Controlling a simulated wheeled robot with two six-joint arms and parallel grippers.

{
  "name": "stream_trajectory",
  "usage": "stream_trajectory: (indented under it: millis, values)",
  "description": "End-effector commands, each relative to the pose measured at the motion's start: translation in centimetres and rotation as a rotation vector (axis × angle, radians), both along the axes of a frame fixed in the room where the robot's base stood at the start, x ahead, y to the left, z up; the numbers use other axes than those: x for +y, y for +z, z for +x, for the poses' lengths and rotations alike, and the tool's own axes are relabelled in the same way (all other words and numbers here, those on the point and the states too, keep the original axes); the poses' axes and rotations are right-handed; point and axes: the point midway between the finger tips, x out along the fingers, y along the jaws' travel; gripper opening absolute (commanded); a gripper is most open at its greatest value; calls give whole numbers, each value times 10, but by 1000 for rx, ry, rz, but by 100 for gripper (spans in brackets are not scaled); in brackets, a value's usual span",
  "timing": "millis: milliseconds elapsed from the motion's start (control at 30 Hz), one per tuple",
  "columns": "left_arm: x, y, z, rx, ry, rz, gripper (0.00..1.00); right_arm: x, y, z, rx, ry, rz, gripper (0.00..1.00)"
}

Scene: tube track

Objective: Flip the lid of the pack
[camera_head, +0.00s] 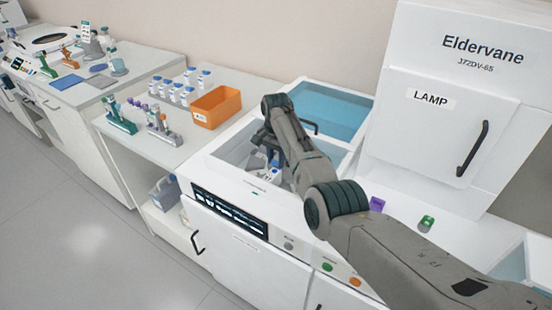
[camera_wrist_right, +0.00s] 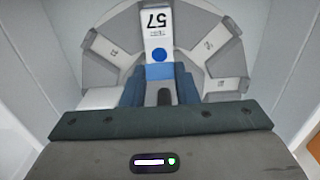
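My right gripper (camera_wrist_right: 160,80) has a blue finger on each side of the pack's blue end. The fingers look close against it, but I cannot tell whether they grip it. In the head view my right gripper (camera_head: 264,160) reaches down into the tub, largely hidden by my arm. A separate lid cannot be made out. My left gripper is out of view.
The tub's white walls (camera_head: 232,150) stand close around the gripper. A blue-windowed cover (camera_head: 325,115) is raised behind. An orange bin (camera_head: 216,107) and several capped bottles (camera_head: 185,90) stand on the left bench. The tall LAMP cabinet (camera_head: 440,125) stands at right.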

Motion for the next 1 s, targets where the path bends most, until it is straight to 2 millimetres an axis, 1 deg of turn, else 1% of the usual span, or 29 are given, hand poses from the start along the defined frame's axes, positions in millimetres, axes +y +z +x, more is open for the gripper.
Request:
stream_trajectory:
  millis: [33, 67, 167, 267, 400, 500, 600, 1000]
  values:
    - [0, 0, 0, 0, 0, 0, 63, 0, 0, 0, 0, 0, 0, 8]
    - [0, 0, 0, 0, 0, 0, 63, 0, 0, 0, 0, 0, 0, 4]
    - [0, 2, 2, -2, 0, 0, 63, 0, 1, 0, -2, 0, -2, 4]
    - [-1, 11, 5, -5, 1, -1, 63, 2, 2, -2, -19, 1, -14, 4]
    - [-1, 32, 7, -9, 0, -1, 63, 4, 4, -5, -76, 1, -57, 4]
    - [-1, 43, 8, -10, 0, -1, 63, 6, 2, -8, -126, 2, -92, 4]
    - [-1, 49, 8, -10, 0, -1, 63, 7, 0, -9, -169, 1, -124, 4]
    - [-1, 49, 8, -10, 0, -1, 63, 7, -3, -9, -202, 0, -146, 4]
